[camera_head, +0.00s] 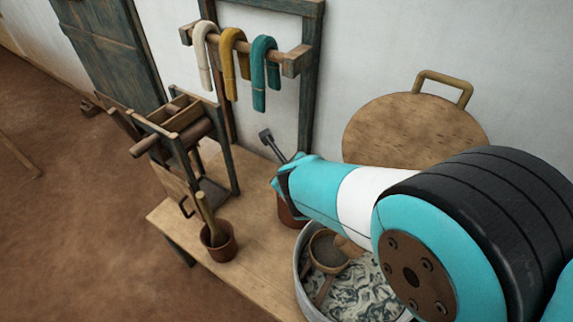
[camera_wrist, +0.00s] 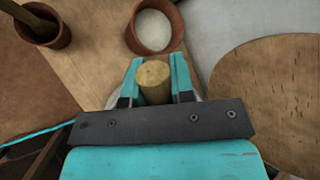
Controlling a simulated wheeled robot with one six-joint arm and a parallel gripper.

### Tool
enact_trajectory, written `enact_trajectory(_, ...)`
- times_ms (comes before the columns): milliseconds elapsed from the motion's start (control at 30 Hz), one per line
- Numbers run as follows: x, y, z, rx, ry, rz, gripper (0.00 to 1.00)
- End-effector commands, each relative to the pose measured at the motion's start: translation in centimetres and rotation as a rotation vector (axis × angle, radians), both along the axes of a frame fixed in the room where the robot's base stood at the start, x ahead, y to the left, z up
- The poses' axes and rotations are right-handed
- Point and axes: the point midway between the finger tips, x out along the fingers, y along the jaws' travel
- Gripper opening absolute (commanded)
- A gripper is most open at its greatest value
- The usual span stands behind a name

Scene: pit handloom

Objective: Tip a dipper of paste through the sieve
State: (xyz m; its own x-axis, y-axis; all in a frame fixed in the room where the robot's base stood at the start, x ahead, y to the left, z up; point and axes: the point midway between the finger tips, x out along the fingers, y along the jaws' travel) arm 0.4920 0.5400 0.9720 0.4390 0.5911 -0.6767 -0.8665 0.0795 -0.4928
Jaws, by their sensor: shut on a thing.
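My gripper (camera_wrist: 156,82) is shut on an upright round wooden handle (camera_wrist: 154,78), seen from its top end in the wrist view. I take it for the dipper; its lower part is hidden there. In the head view my wrist hides the fingers. The sieve (camera_head: 328,251), round with a mesh, rests at the grey basin (camera_head: 301,262) under my arm. A clay pot (camera_wrist: 131,39) holding white paste (camera_wrist: 153,29) stands just beyond my gripper.
A smaller clay pot (camera_head: 219,253) with a wooden stick (camera_head: 205,215) stands on the bench (camera_head: 255,270). Grey-white mottled stuff (camera_head: 360,292) fills the basin. A round wooden board (camera_head: 400,130) leans at the wall. A wooden frame (camera_head: 173,145) and yarn hanks (camera_head: 232,65) stand behind.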

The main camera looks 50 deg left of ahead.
Motion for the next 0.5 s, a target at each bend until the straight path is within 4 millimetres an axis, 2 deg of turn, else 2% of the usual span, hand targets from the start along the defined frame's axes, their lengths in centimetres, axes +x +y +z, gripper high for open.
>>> enact_trajectory(33, 0.2, -0.3, 0.6, 0.01, 0.003, -0.001, 0.0)
enact_trajectory(500, 0.8, -2.7, 2.5, 0.134, 0.039, 0.001, 0.0)
